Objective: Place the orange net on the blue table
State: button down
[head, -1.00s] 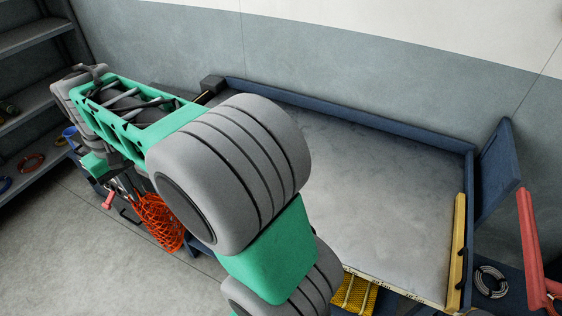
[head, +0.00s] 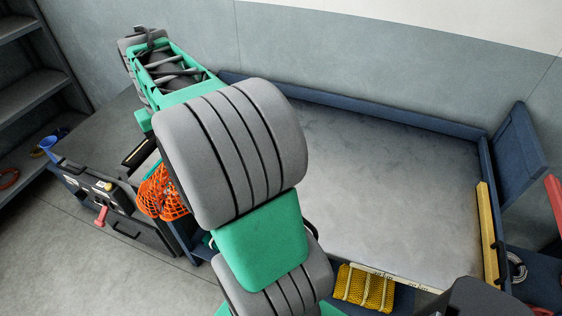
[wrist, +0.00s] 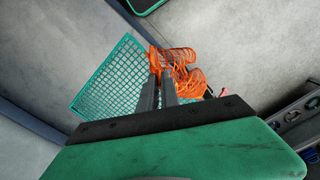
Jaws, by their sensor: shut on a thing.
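The orange net (head: 162,197) hangs beside the left end of the blue table, partly hidden behind my arm in the head view. In the wrist view, the orange net (wrist: 184,72) is at the tips of my gripper (wrist: 164,82), which is shut on it. The gripper's fingers are hidden by my arm in the head view. The blue table (head: 395,185) has a wide, bare grey top with a raised blue rim at the back and right.
A green mesh (wrist: 112,78) lies beyond the fingers in the wrist view. A yellow net (head: 364,287) is below the table's front edge. A dark cabinet (head: 105,210) with a red handle stands left of the table. Shelves (head: 30,95) are at the far left.

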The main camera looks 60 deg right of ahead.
jog(key=s+d+f+m+b, duration=0.2)
jog(key=s+d+m, duration=0.1)
jog(key=s+d, duration=0.45)
jog(key=s+d+f+m+b, duration=0.2)
jog(key=s+d, duration=0.4)
jog(key=d, duration=0.3)
jog(key=s+d+f+m+b, duration=0.2)
jog(key=s+d+m, duration=0.15)
jog(key=s, duration=0.65)
jog(key=s+d+f+m+b, duration=0.15)
jog(key=s+d, duration=0.35)
jog(key=s, duration=0.6)
jog(key=shift+w+d+f+p, duration=0.35)
jog(key=shift+d+f+p, duration=0.35)
jog(key=shift+d+f, duration=1.55)
jog(key=shift+w+d+f+p, duration=0.3)
jog(key=shift+d+f+p, duration=0.35)
jog(key=shift+d+f, duration=1.55)
jog(key=shift+w+d+f+p, duration=0.35)
jog(key=shift+d+f+p, duration=0.35)
jog(key=shift+d+f, duration=1.5)
jog(key=shift+d+r, duration=0.25)
jog(key=shift+r, duration=0.05)
jog(key=c, duration=0.8)
grip_release()
jog(key=shift+c, duration=0.2)
